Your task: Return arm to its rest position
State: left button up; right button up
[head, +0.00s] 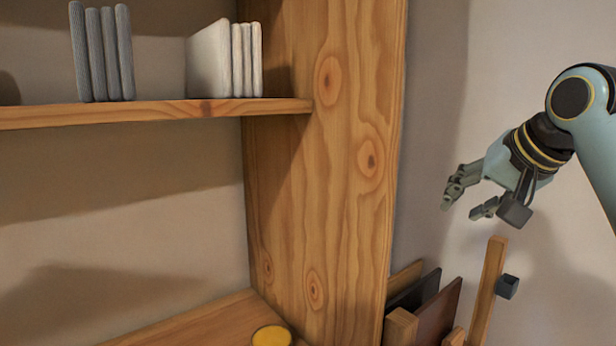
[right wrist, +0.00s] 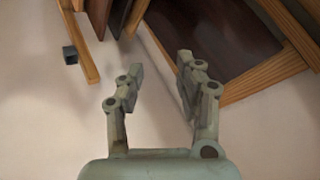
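My right gripper (head: 462,204) is at the right of the head view, in front of the pale wall and to the right of the wooden shelf unit. It is open, with a clear gap between its fingers. In the right wrist view the same gripper (right wrist: 157,80) shows its two fingers apart with nothing between them. My right arm comes in from the right edge of the head view. My left gripper is in neither view.
A wooden shelf unit (head: 350,130) fills the middle, with grey and white book-like items (head: 102,52) on its shelf (head: 160,112). A yellow-topped round object (head: 272,336) sits low. Dark panels (head: 437,312) and a wooden post (head: 487,290) with a dark cube (head: 507,286) stand below my right gripper.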

jog(key=s+d+f+n+g+h, duration=0.1)
jog(key=s+f+n+g+h, duration=0.15)
jog(key=s+f, duration=1.3)
jog(key=s+d+f+n+g, duration=0.1)
jog(key=s+f+n, duration=0.15)
jog(key=s, duration=0.65)
jog(key=s+d+f+n+g, duration=0.15)
jog(key=s+f, duration=0.25)
jog(key=s, duration=0.6)
notch_tip(320, 180, down, 34)
jog(key=s+d+g+b, duration=0.2)
jog(key=s+b, duration=0.1)
jog(key=b, duration=0.4)
jog(key=s+f+b, duration=0.3)
jog(key=s+f, duration=1.3)
jog(key=f, duration=0.2)
jog(key=shift+s+d+f+m+g+b, duration=0.2)
jog(key=shift+s+d+m+g+b, duration=0.1)
jog(key=shift+s+m+g+b, duration=0.1)
jog(key=shift+h, duration=0.25)
